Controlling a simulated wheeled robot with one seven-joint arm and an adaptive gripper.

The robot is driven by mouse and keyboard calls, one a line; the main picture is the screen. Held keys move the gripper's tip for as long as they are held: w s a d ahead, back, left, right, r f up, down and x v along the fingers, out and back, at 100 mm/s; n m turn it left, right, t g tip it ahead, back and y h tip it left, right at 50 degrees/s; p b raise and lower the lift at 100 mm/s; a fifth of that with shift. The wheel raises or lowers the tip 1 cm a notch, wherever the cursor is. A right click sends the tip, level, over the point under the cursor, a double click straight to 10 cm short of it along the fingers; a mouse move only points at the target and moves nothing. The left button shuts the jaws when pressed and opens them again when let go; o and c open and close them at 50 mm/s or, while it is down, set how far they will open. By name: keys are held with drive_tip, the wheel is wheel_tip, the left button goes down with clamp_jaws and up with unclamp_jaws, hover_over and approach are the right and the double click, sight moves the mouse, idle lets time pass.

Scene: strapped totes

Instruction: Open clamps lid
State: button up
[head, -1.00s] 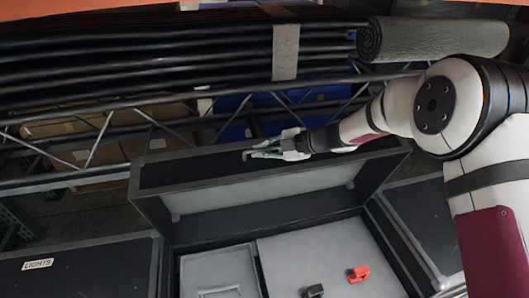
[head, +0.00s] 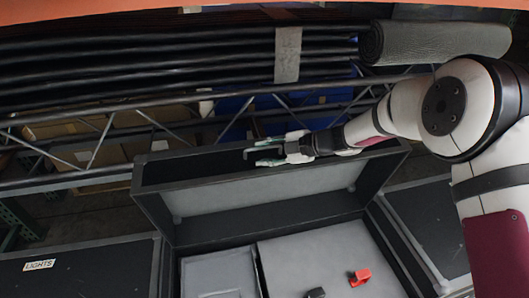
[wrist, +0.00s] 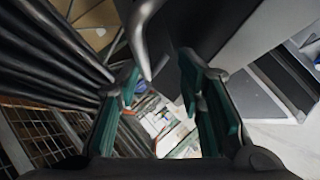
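The open case (head: 216,257) stands low in the head view with its dark lid (head: 165,222) raised at the back, pale lining facing forward. Inside the case lie a red clamp (head: 360,277) and a dark clamp (head: 315,293), cut by the bottom edge. A grey curved bar (wrist: 141,38), seemingly a handle, is near the fingers; contact cannot be told.
A closed case labelled LIGHTS (head: 75,272) stands left, and another dark case (head: 430,222) right. Behind the lid are a metal truss (head: 95,140), stacked black tubes (head: 130,75) and a grey roll (head: 440,40). Little room shows between lid and truss.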

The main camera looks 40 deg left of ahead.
drive_tip(key=v, duration=0.6)
drive_tip(key=shift+d+r, duration=0.15)
drive_tip(key=shift+d, duration=0.2)
drive_tip(key=shift+w, duration=0.2)
